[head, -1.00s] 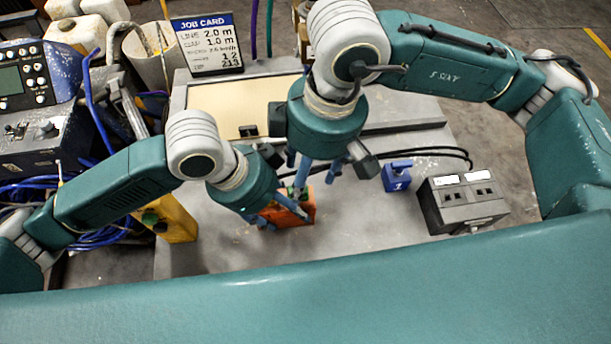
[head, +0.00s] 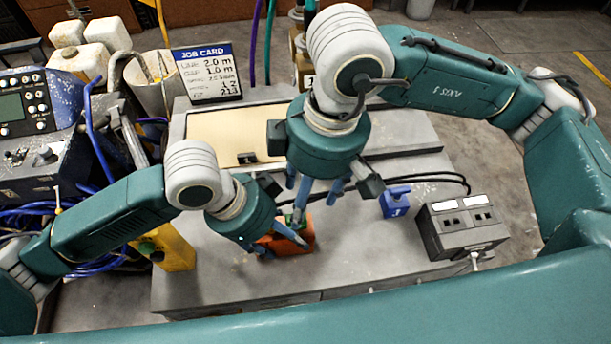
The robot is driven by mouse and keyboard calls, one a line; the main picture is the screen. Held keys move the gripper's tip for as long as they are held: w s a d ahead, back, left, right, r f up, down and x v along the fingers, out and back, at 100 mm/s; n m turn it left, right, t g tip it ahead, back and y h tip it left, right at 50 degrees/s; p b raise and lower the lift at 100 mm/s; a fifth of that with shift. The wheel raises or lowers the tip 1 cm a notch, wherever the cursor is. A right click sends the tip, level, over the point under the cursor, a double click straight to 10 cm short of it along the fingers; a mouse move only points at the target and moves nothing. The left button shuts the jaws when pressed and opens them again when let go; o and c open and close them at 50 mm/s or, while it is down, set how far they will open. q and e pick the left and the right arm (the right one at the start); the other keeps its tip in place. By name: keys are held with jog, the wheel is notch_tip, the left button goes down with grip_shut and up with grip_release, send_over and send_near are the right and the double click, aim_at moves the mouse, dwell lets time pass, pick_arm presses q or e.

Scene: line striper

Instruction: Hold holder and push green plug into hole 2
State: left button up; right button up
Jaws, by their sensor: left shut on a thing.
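The orange holder (head: 301,240) stands on the grey bench top in the head view, partly covered by gripper fingers. My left gripper (head: 279,240) is shut on the orange holder from its left side. A green plug (head: 300,222) shows as a small patch at the top of the holder, largely hidden by blue fingers. How deep it sits cannot be told. My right gripper (head: 317,207) points down just above the holder. Its blue fingers are spread apart, and I see nothing clearly held between them. The number of the hole is not readable.
A blue block with a handle (head: 395,203) and a dark grey box with two white labels (head: 462,229) stand to the right. A yellow box (head: 172,248) is at the left. A job card (head: 207,73) stands behind. The front of the bench top is clear.

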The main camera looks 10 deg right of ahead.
pick_arm(q)
jog(key=o, duration=1.7)
